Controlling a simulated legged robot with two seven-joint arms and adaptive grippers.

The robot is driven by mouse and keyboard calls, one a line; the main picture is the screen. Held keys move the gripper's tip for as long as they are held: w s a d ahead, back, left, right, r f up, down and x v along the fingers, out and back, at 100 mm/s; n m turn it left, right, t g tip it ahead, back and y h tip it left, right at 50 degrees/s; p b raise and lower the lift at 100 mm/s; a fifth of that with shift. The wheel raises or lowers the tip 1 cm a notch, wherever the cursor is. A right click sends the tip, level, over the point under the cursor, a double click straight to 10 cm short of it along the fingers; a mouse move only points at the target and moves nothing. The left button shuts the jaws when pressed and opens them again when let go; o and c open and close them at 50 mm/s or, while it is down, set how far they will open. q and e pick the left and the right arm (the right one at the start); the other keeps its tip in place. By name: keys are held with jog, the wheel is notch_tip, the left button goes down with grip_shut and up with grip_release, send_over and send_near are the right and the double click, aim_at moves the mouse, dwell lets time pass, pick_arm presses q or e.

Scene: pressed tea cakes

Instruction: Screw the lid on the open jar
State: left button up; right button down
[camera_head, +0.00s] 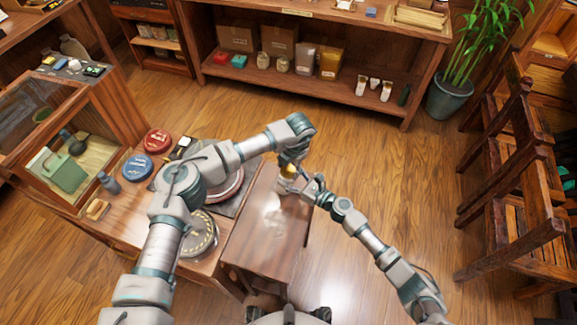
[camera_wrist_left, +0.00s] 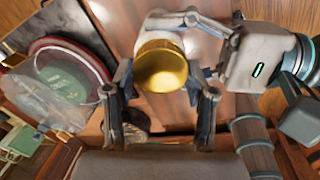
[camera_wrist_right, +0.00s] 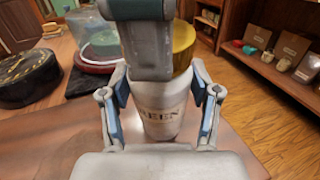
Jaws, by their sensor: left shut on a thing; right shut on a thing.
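The jar (camera_wrist_right: 162,108) is a pale container with a label partly reading "EEN". It stands upright on the wooden table, and my right gripper (camera_wrist_right: 160,100) is shut around its body from the side. The gold lid (camera_wrist_left: 162,66) is between the fingers of my left gripper (camera_wrist_left: 166,86), which is shut on it from above. In the right wrist view the lid (camera_wrist_right: 183,45) is at the top of the jar, partly hidden by my left gripper. I cannot tell whether it is seated on the rim. The head view shows the lid (camera_head: 289,170) small, between both grippers.
A glass dome (camera_wrist_right: 97,38) on a red-rimmed base and a dark round tin (camera_head: 200,236) are left of the jar. Red (camera_head: 158,141) and blue (camera_head: 138,167) round tins lie farther left, beside a display case (camera_head: 130,108). The table's front part (camera_head: 262,240) is clear.

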pick_arm(q)
jog(key=m, duration=0.3)
jog(key=shift+w+a, duration=0.4)
jog(key=m, duration=0.4)
jog(key=shift+w+m, duration=0.15)
jog(key=shift+m, duration=0.15)
jog(key=o, duration=1.4)
jog(key=shift+d, duration=0.15)
jog(key=shift+d+r, duration=0.1)
jog(key=shift+r, duration=0.05)
notch_tip(320, 180, up, 11)
jog(key=s+d, duration=0.1)
jog(key=shift+d+r, duration=0.2)
jog(key=shift+d, duration=0.05)
